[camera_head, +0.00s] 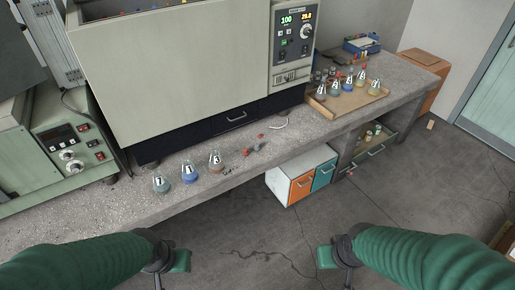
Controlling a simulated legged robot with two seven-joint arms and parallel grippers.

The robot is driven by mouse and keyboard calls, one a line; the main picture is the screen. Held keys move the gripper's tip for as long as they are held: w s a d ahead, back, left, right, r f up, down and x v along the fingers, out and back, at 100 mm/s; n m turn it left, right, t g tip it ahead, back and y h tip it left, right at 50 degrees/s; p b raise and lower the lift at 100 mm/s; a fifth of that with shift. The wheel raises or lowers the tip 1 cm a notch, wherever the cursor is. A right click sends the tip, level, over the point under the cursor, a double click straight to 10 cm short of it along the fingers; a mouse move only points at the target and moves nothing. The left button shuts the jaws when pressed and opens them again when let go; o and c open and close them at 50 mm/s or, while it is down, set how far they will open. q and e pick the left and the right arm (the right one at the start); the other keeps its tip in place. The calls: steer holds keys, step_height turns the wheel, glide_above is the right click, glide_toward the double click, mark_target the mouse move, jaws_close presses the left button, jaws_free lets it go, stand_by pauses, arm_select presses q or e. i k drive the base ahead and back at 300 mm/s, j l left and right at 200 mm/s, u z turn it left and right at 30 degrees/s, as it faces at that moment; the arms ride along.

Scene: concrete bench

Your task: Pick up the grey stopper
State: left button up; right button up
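Small stoppers lie on the concrete bench (130,205) right of the flasks. A small dark grey piece (227,170) lies beside the flask with red liquid, and another greyish piece (257,146) lies among red ones (247,152). They are too small to tell which is the grey stopper. My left gripper (172,264) and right gripper (338,258) hang in front of the bench, over the floor, apart from all these things. Nothing shows held in either. Whether their fingers are open is unclear.
Labelled flasks stand near the bench edge: teal (160,182), blue (189,172), red (215,161). A large oven (170,65) stands behind them. A wooden tray (335,105) holds several flasks at right. A cabinet with orange and teal doors (302,188) sits below the bench.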

mark_target(256, 146)
steer(key=u, duration=0.4)
steer(key=i+l+u, duration=0.15)
steer(key=u, duration=0.25)
steer(key=i+l+u, duration=0.15)
steer(key=l+u, duration=0.25)
steer(key=i+l+u, duration=0.1)
steer(key=l+u, duration=0.15)
steer(key=u, duration=0.15)
steer(key=l+u, duration=0.4)
steer(key=i+l+u, duration=0.1)
steer(key=l+u, duration=0.15)
steer(key=u, duration=0.15)
steer(key=l, duration=0.6)
steer(key=k+l+u, duration=0.15)
steer(key=l, duration=1)
steer(key=k+l+u, duration=0.1)
steer(key=l, duration=0.5)
